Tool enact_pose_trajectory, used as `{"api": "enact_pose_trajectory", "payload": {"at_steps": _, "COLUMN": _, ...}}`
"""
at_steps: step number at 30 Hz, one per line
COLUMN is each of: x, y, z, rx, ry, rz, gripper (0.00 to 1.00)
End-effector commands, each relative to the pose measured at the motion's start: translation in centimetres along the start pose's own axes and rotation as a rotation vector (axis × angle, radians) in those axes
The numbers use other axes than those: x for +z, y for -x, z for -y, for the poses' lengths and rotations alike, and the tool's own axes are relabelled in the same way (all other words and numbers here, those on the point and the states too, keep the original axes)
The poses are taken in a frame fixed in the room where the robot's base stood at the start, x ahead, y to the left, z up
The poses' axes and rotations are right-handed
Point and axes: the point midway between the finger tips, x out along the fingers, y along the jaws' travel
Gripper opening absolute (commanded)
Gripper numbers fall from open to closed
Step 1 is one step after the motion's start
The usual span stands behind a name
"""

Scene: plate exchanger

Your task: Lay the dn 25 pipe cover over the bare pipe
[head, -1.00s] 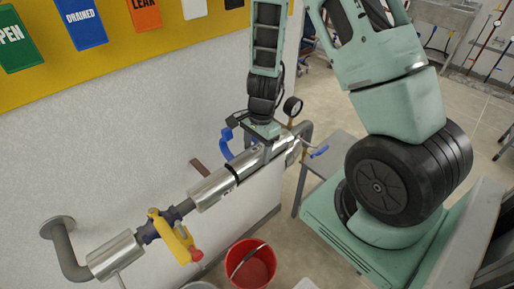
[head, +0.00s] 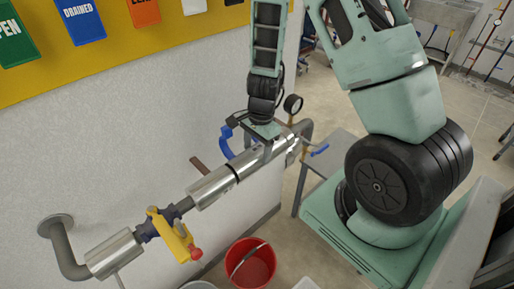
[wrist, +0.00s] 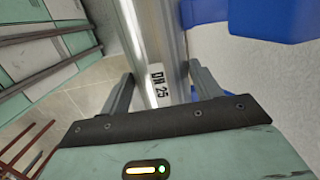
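The DN 25 pipe cover (head: 249,160) is a shiny metal half-shell, in line with the wall pipe in the head view. My gripper (head: 267,152) comes down over it from above, one finger on each side. In the wrist view the cover (wrist: 157,55), with its "DN 25" label, runs between the fingertips of my gripper (wrist: 160,80), which appear closed against its sides. The cover seems to sit on or right at the pipe; its underside and any bare pipe beneath are hidden.
A blue handle (head: 226,142) and a pressure gauge (head: 293,104) are close to my gripper. A red bucket (head: 251,264) stands below; a grey table (head: 335,150) is to the right.

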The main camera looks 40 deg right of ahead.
Motion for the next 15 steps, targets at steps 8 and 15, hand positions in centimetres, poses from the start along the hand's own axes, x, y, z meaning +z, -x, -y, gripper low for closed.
{"api": "enact_pose_trajectory", "payload": {"at_steps": 8, "x": 0.0, "y": 0.0, "z": 0.0, "rx": 0.0, "ry": 0.0, "rz": 0.0, "gripper": 0.88}}
{"api": "enact_pose_trajectory", "payload": {"at_steps": 15, "x": 0.0, "y": 1.1, "z": 0.1, "rx": -0.003, "ry": 0.002, "rz": -0.002, "gripper": 0.88}}
